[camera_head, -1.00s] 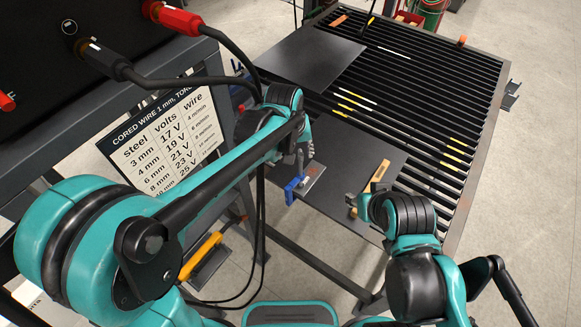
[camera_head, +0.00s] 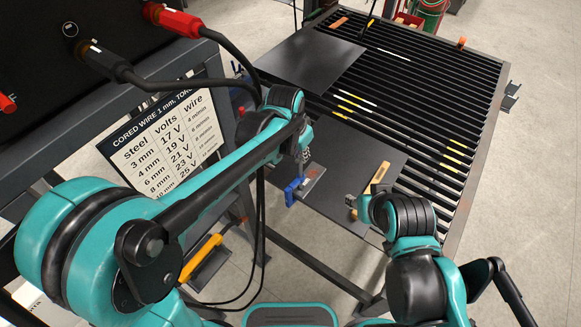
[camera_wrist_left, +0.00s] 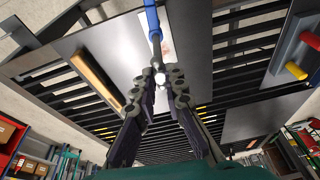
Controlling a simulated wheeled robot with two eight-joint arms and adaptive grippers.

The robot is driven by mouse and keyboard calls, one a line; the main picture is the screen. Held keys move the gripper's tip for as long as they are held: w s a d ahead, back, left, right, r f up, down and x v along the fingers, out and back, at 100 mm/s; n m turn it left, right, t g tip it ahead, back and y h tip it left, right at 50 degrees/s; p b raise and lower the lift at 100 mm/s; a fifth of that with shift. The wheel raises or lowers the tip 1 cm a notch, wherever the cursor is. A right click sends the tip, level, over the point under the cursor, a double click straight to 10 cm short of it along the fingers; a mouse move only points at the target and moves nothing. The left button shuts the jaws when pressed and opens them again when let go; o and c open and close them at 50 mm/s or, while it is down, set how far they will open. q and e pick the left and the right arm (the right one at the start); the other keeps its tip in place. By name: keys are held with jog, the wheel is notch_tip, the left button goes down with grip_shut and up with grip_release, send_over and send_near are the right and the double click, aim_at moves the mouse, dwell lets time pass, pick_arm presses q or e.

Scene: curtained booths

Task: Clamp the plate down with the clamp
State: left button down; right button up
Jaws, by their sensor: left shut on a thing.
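A blue clamp (camera_head: 293,192) sits at the near left edge of the table. Beside it a small grey plate with a reddish mark (camera_head: 314,177) lies on a larger dark plate (camera_head: 338,190). My left gripper (camera_head: 305,156) is above the clamp, its fingers partly hidden by the arm. In the left wrist view the fingers (camera_wrist_left: 158,82) close around the end of the clamp's bar, with the blue part (camera_wrist_left: 152,18) beyond. Whether the clamp presses on the plate cannot be told. My right gripper (camera_head: 354,205) is low over the dark plate's near right edge; its fingers are unclear.
A wooden-handled piece (camera_head: 379,177) lies on the dark plate near my right gripper. Another dark sheet (camera_head: 311,58) lies farther back on the slatted table (camera_head: 430,90). Cables hang from the black machine (camera_head: 90,35) at left. The slats at right are mostly free.

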pick_arm(q)
jog(key=m, duration=0.3)
jog(key=m, duration=0.3)
jog(key=shift+m, duration=0.3)
jog(key=m, duration=0.6)
jog(key=shift+s+m, duration=0.2)
jog(key=shift+m, duration=0.1)
jog(key=shift+f+m, duration=0.1)
jog(key=shift+m, duration=0.8)
jog(key=m, duration=0.4)
jog(key=shift+s+m, duration=0.1)
jog(key=shift+m, duration=0.2)
jog(key=m, duration=0.3)
jog(key=shift+a, duration=0.1)
jog(key=m, duration=0.4)
